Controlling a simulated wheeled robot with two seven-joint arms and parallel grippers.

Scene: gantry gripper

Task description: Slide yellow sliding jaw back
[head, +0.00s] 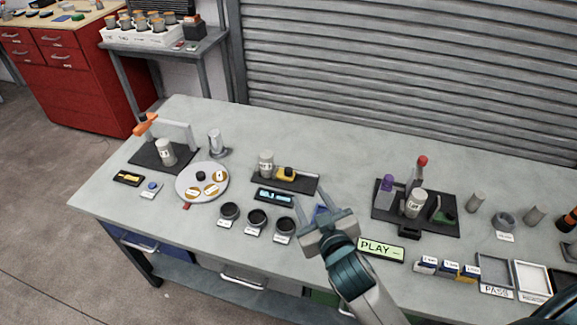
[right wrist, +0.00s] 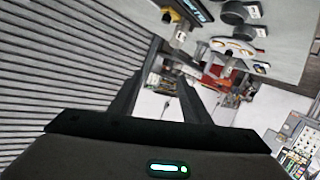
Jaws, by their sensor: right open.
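The yellow sliding jaw (head: 287,174) sits on a dark base plate (head: 303,184) near the middle of the bench in the head view. It has a black knob on top. A grey labelled cylinder (head: 266,164) stands at the left end of the same plate, close beside the jaw. In the right wrist view a yellow part (right wrist: 170,16) shows at the top, small and partly cut off. My right gripper (head: 327,206) is open and empty, to the right of and nearer than the plate, apart from the jaw. Its fingers show in the wrist view (right wrist: 168,60). My left gripper is out of view.
A small display (head: 273,197) and several round black dials (head: 257,218) lie in front of the plate. A round tray (head: 202,196) is to the left. A dark fixture with a red-knobbed lever (head: 422,161) stands to the right. Bench space behind the plate is clear.

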